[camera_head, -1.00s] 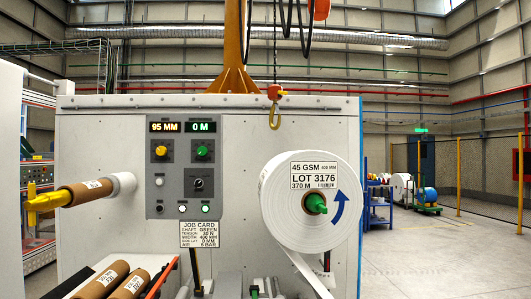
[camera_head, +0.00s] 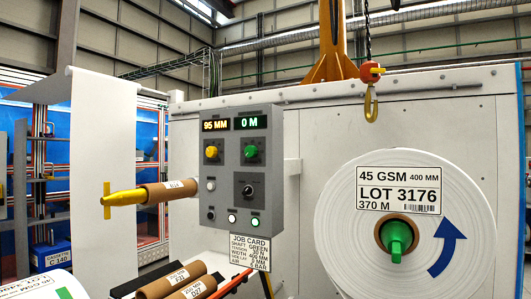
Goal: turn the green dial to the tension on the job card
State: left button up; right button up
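The green dial (camera_head: 251,151) is on the right side of the grey control panel (camera_head: 224,190), below a green-lit display (camera_head: 250,122) reading 0 M. The dial's exact setting is too small to read. The job card (camera_head: 251,251) hangs below the panel. It lists shaft GREEN, and its tension line appears to read 30 N. A yellow knob (camera_head: 212,152) sits left of the green dial, under a display (camera_head: 215,125) reading 95 MM. Neither of my grippers shows in the head view.
A large white roll (camera_head: 335,235) labelled LOT 3176 sits on a green shaft end (camera_head: 396,237) at right. A hoist hook (camera_head: 371,105) hangs above it. A brown core (camera_head: 170,191) on a yellow shaft projects left of the panel. Loose cores (camera_head: 180,280) lie below.

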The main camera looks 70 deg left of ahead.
aim_at(250, 151)
jog(key=u, duration=0.6)
jog(key=i, duration=0.8)
jog(key=u, duration=0.85)
